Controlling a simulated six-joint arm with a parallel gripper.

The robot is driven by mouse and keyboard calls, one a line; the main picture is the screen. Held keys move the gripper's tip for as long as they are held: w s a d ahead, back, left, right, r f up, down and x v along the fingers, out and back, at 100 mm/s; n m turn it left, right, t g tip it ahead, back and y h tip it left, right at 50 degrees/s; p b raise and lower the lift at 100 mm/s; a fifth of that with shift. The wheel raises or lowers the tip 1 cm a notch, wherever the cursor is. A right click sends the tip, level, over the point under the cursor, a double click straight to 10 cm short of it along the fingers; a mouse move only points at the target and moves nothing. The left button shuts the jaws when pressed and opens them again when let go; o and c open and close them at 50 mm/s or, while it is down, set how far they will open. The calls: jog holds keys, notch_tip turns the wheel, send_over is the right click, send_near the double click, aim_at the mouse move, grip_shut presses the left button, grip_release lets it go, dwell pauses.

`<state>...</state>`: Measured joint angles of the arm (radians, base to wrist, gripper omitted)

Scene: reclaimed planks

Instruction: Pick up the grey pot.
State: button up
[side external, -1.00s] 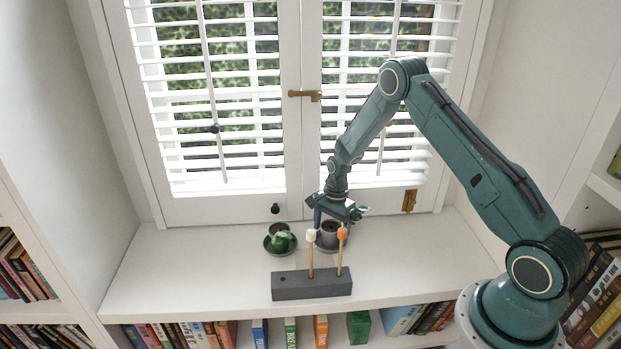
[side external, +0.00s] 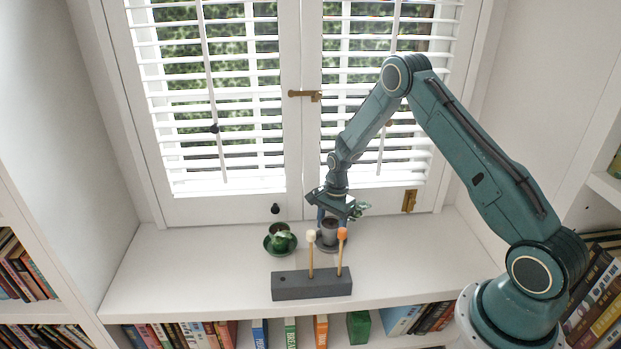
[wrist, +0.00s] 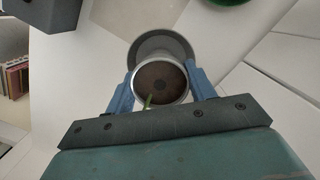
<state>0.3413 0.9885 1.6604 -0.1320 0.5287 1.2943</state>
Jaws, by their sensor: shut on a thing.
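The grey pot (side external: 330,236) stands upright near the window, behind the grey block's sticks. It holds dark soil, and a green stem rises from it; its leaves (side external: 359,210) show beside my gripper. My gripper (side external: 333,222) points down from above, shut on the pot. In the wrist view, the blue fingers press on both sides of the pot (wrist: 160,82). A grey saucer (wrist: 160,38) shows beneath and beyond the pot. The pot looks offset from the saucer there, but I cannot tell how far it is above it.
A grey block (side external: 311,285) with two upright sticks, white-tipped and orange-tipped, stands in front. The white shelf is clear at both sides. Window shutters rise behind.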

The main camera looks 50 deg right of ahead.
notch_tip(320, 180, up, 19)
dwell(0.5)
jog(key=shift+r, duration=0.1)
dwell(0.6)
jog(key=shift+r, duration=1.35)
jog(key=shift+f, duration=0.15)
notch_tip(320, 180, down, 19)
jog(key=m, duration=0.5)
jog(key=shift+t, duration=0.3)
jog(key=shift+f, duration=0.2)
jog(key=shift+f, duration=1.35)
